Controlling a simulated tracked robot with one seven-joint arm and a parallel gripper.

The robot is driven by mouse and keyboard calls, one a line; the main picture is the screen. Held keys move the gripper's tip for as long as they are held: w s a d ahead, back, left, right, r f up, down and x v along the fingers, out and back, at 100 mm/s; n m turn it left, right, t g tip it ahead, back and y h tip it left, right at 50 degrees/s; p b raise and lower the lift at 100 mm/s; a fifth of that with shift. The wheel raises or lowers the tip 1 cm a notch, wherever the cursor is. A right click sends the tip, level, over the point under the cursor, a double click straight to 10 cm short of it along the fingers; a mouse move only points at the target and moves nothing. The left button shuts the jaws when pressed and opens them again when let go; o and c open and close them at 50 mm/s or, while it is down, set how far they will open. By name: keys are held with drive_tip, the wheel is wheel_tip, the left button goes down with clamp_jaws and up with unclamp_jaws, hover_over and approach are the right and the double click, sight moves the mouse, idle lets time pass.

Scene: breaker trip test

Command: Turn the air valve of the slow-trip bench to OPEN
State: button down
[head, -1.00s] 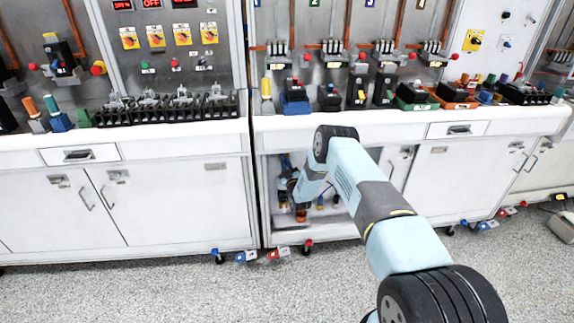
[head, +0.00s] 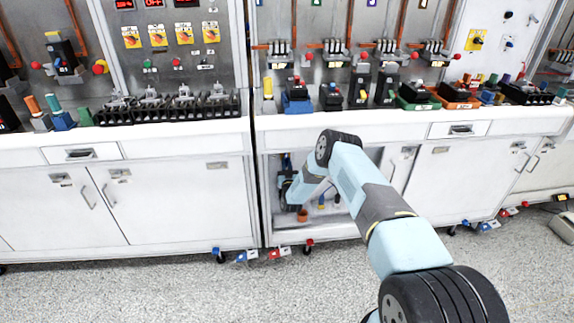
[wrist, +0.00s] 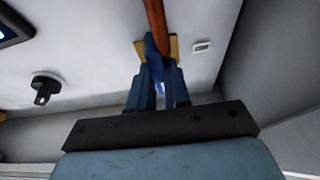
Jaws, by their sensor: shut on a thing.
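In the wrist view, my gripper (wrist: 158,78) has its two blue fingers closed around a blue handle (wrist: 153,54), which I take to be the air valve's. The handle sits beside a copper pipe (wrist: 155,20), with a yellow plate (wrist: 172,47) behind it. The fingers hide part of the handle, and I cannot read any OPEN or shut marking. In the head view, my gripper (head: 287,194) is inside the open lower bay (head: 267,222) of the middle bench. The valve cannot be made out there, as my arm covers much of the bay.
A reddish-brown object (head: 302,215) and small blue-and-yellow items (head: 322,203) stand in the bay. The wrist view shows a black fitting (wrist: 45,88) on the wall and a grey side wall (wrist: 262,60) to the right. The countertop (head: 340,122) above carries several breakers.

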drive_tip(key=shift+s+f, duration=0.15)
drive_tip(key=shift+f, duration=0.15)
drive_tip(key=c, duration=1.4)
unclamp_jaws()
drive_tip(key=o, duration=0.3)
drive_tip(key=shift+r, duration=0.2)
drive_tip(key=v, duration=1.3)
drive_tip(key=shift+s+f, duration=0.3)
